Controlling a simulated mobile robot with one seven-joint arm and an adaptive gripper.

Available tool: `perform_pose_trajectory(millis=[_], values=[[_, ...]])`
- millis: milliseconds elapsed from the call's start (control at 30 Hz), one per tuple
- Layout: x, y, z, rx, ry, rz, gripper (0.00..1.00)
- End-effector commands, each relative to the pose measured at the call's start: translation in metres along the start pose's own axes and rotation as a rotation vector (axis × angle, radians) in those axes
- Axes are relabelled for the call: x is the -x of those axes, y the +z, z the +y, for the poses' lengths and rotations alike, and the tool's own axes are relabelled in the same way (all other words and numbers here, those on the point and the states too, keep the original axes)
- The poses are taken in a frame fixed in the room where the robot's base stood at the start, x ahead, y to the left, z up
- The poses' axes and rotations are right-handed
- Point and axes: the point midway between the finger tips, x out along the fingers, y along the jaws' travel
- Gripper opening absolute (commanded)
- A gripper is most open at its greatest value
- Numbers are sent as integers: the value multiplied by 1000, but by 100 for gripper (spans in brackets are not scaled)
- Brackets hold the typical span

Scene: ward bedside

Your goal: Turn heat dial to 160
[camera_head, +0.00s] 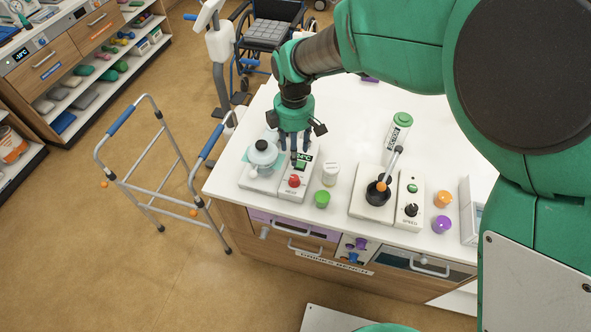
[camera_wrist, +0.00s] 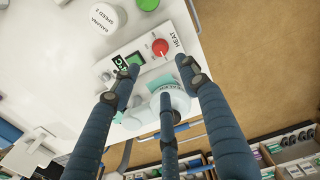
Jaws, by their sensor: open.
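The red heat dial (camera_head: 294,181) sits at the front of a white heater panel marked HEAT. In the wrist view the dial (camera_wrist: 160,47) shows a pale pointer mark; its exact setting is too small to read. A small green-lit display (camera_head: 304,157) ending in "°C" and a green button (camera_head: 300,165) are behind the dial. My gripper (camera_head: 293,148) points down above the rear of the panel, behind the dial. In the wrist view its spread, empty fingers (camera_wrist: 160,82) are apart from the dial.
A glass-like pot (camera_head: 263,154) stands on the heater base just left of the panel. A white jar (camera_head: 330,173) and a green cap (camera_head: 322,198) stand to the right. Farther right are a black bowl with a stirrer (camera_head: 378,192) and a black speed dial (camera_head: 411,209).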

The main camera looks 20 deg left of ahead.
Motion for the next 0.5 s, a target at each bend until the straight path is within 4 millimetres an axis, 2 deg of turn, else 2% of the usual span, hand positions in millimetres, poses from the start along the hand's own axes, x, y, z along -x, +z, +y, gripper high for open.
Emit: perform_pose_trajectory(millis=[500], values=[[-4, -2, 0, 6, -2, -1, 44]])
